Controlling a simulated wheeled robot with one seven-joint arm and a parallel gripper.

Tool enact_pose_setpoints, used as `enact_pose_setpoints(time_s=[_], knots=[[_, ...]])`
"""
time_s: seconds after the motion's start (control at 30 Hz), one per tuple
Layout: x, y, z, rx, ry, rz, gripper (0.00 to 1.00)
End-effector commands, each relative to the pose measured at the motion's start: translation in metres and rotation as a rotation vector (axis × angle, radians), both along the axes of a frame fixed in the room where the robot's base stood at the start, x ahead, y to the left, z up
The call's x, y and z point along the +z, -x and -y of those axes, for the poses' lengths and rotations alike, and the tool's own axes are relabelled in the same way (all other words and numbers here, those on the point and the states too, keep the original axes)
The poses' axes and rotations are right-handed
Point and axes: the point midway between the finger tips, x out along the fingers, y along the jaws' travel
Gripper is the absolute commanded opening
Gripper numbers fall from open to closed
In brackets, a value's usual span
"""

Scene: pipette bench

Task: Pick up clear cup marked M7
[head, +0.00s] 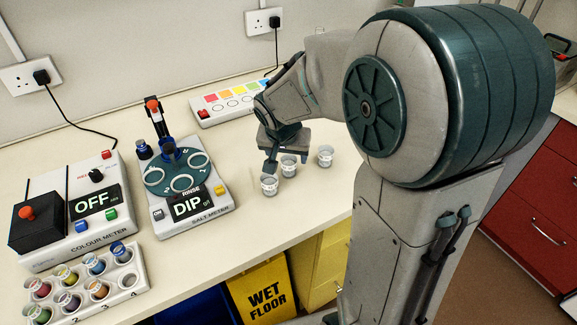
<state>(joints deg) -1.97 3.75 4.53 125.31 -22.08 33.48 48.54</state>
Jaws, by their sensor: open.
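Three small clear cups stand upright on the bench near its front edge: a front left cup (269,184), a middle cup (288,166) and a right cup (325,156). Each has a printed mark, but the marks are too small to read, so I cannot tell which is M7. My gripper (277,169) is open and points down over the left and middle cups. One finger comes down just behind the front left cup; the other is hard to make out. I cannot tell whether it touches a cup.
A salt meter (195,218) with a round holder stands left of the cups. Further left are a colour meter (60,235) and a rack of coloured cups (128,291). A panel with coloured squares (215,117) lies behind. A yellow wet floor sign (262,293) stands below the bench edge.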

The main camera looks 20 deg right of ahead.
Motion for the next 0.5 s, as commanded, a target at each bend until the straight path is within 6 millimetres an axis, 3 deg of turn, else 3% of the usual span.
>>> enact_pose_setpoints(time_s=[0.3, 0.5], knots=[[-0.040, -0.011, 0.007, -0.001, 0.000, -0.004, 0.63], [-0.044, -0.013, 0.008, 0.000, 0.000, -0.001, 0.63]])
